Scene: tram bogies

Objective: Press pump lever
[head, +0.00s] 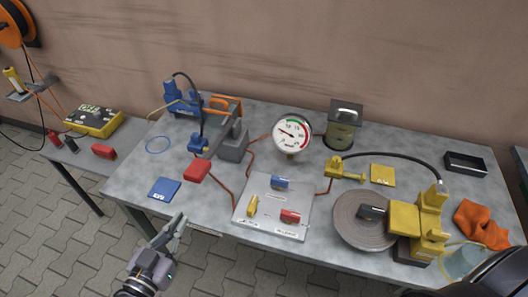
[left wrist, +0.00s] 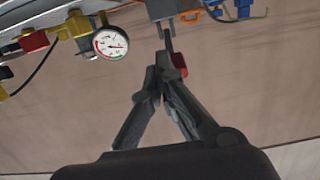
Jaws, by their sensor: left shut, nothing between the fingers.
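The pump lever has a red grip (head: 197,171) and sticks out toward the front from a grey pump block (head: 233,147) at the left-middle of the table. In the left wrist view, the red grip (left wrist: 179,64) shows just beside the fingertips, partly behind them. My left gripper (head: 181,222) is shut and empty, in front of the table's front edge, to the lower left of the grip. In the head view a clear gap separates them. The left wrist view shows the gripper's fingertips (left wrist: 160,71) close together. My right gripper is not in view.
A pressure gauge (head: 291,134) stands behind a grey valve plate (head: 272,207). A blue card (head: 164,188) lies left of the lever. A yellow tool (head: 418,222) and round disc (head: 358,221) occupy the right. A side table (head: 84,151) stands left.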

